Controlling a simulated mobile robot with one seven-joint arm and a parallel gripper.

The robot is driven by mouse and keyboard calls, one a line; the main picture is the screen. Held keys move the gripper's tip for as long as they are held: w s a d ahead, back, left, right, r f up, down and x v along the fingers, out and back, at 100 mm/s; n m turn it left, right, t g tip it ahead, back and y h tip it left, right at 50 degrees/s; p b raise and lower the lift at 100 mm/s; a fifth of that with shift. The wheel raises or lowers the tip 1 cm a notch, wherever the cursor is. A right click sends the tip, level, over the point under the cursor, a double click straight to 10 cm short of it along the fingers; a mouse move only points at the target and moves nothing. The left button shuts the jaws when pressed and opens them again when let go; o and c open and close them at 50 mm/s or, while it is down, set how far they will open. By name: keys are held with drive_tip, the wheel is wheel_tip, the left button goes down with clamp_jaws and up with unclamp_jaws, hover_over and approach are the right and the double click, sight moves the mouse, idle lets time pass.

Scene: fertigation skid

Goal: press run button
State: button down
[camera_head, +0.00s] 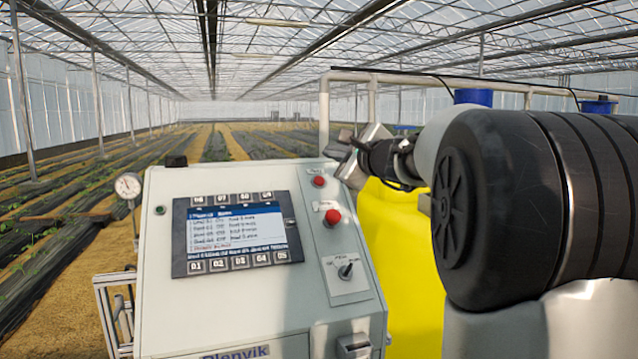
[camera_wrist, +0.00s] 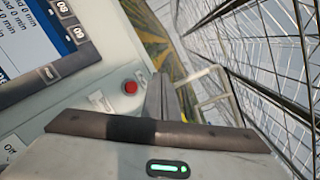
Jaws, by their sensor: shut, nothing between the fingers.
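A grey control cabinet (camera_head: 160,290) has a sloped front panel with a screen (camera_head: 238,230) and rows of dark numbered keys (camera_head: 240,261) above and below it. Right of the screen are a small red button (camera_head: 318,181), a larger red knob-like button (camera_head: 333,216) and a black rotary switch (camera_head: 346,271). A small green round part (camera_head: 160,210) sits at the panel's upper left. No label readable here says run. My gripper (camera_head: 338,147) is shut and empty, just above the panel's upper right corner. In the wrist view, my fingers (camera_wrist: 166,92) appear right of a red button (camera_wrist: 130,87), with no clear contact.
A yellow tank (camera_head: 395,225) with blue caps stands right of the cabinet, partly behind my arm. A pale pipe frame (camera_head: 324,105) rises behind. A pressure gauge (camera_head: 128,185) stands at the cabinet's left. Crop rows lie beyond.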

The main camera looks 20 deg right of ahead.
sight(319, 181)
drive_tip(key=w+f+b, duration=0.1)
drive_tip(key=w+f, duration=0.1)
drive_tip(key=w+f+b, duration=0.1)
drive_tip(key=w+f, duration=0.1)
drive_tip(key=shift+f, duration=0.4)
drive_tip(key=shift+w+f+b, duration=0.45)
drive_tip(key=shift+w+b, duration=0.05)
drive_tip(key=shift+w, duration=0.1)
drive_tip(key=shift+f, duration=0.1)
idle(1.2)
drive_tip(key=shift+w+f+b, duration=0.2)
drive_tip(key=shift+w+b, duration=0.05)
drive_tip(key=shift+b, duration=0.15)
drive_tip(key=shift+w+f+b, duration=0.25)
drive_tip(key=shift+f+b, duration=0.1)
idle(0.5)
drive_tip(key=shift+r, duration=0.15)
idle(0.3)
drive_tip(key=shift+s+r, duration=0.45)
drive_tip(key=shift+s, duration=0.05)
